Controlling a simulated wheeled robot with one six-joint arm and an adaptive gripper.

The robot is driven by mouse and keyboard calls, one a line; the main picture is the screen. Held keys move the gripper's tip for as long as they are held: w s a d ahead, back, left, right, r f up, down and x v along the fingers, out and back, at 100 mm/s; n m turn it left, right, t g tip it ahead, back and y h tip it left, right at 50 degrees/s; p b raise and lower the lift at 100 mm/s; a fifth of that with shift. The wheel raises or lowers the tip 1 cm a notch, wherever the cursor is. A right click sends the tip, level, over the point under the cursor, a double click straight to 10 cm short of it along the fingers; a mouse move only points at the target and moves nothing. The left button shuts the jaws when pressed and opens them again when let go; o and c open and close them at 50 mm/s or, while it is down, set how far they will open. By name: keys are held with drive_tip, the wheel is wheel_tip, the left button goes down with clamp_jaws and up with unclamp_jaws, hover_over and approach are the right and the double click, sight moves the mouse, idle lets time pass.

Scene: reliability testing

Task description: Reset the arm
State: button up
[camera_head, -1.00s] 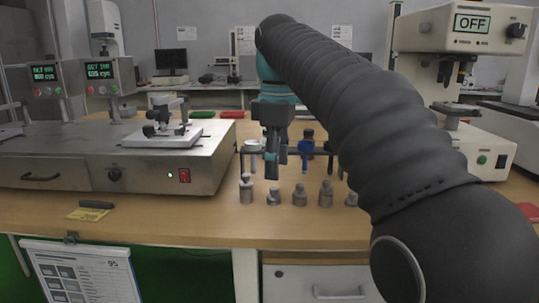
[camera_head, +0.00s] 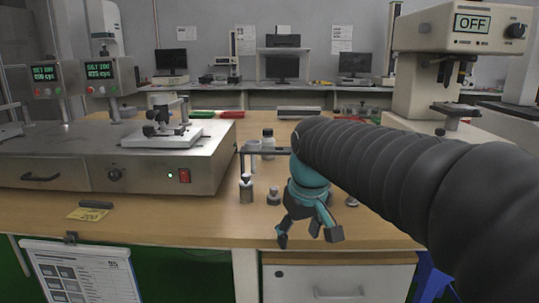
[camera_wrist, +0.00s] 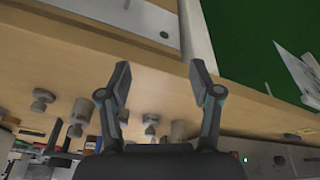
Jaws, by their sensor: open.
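My gripper (camera_head: 308,236) hangs at the front edge of the wooden bench in the head view, fingers pointing down and spread apart. In the wrist view my gripper (camera_wrist: 160,75) is open, with nothing between its two fingers. My dark ribbed arm comes in from the right and hides part of the bench and the row of small metal pieces. Two of these show left of my gripper: a taller metal piece (camera_head: 246,190) and a shorter one (camera_head: 273,196).
A steel test machine (camera_head: 120,170) stands on the bench at left. A device with an "OFF" display (camera_head: 472,24) stands at right. A rack (camera_head: 262,151) with a dark-capped bottle (camera_head: 268,143) is behind the metal pieces. A clipboard (camera_head: 82,272) hangs in front; a drawer (camera_head: 338,283) is below.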

drive_tip(key=s+d+f+m+t, duration=0.1)
drive_tip(key=s+d+f, duration=0.3)
drive_tip(key=s, duration=0.5)
drive_tip(key=s+d+f+m+t, duration=0.1)
drive_tip(key=s+d+f+m, duration=0.2)
drive_tip(key=s, duration=0.6)
drive_tip(key=d+f, duration=0.1)
drive_tip(key=d, duration=0.1)
drive_tip(key=shift+d+f+m+t+h, duration=0.15)
drive_tip(key=shift+d+m+t+h, duration=0.15)
drive_tip(key=shift+d+m, duration=0.1)
